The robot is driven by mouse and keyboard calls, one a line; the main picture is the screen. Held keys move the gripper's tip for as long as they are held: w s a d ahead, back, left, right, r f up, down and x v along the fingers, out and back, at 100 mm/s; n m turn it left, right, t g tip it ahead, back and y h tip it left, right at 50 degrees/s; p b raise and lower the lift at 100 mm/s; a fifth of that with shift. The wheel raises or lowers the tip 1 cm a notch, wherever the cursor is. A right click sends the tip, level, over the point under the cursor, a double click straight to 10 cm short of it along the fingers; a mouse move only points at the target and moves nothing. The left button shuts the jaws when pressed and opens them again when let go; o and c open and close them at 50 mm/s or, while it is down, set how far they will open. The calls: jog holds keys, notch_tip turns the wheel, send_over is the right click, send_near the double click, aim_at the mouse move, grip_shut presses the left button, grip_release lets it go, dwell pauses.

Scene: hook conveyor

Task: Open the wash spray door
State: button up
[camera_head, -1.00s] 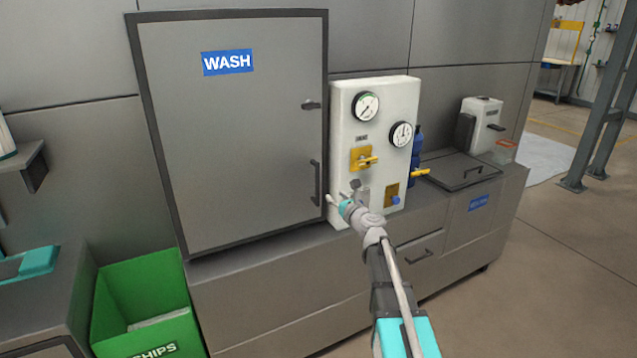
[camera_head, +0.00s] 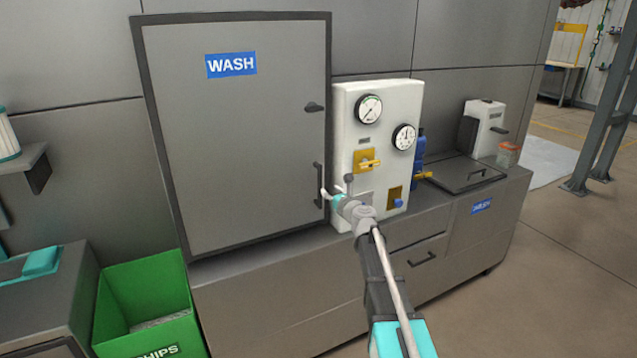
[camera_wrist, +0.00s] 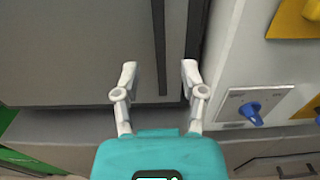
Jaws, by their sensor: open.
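The wash spray door (camera_head: 235,140) is a closed grey panel in a dark frame, with a blue WASH label (camera_head: 231,64). My gripper (camera_head: 323,196) is open and empty at the lower end of the handle. In the wrist view the handle (camera_wrist: 158,40) appears between the two spread fingertips of my gripper (camera_wrist: 159,72). I cannot tell how far the fingertips are from the door surface.
A white gauge panel (camera_head: 380,105) with a yellow valve and a blue knob (camera_wrist: 251,112) stands just right of the door. A grey counter (camera_head: 275,262) runs below. A green chips bin (camera_head: 150,295) stands at lower left. Open floor lies at right.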

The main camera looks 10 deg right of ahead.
aim_at(321, 182)
jog(key=x, duration=0.8)
grip_shut()
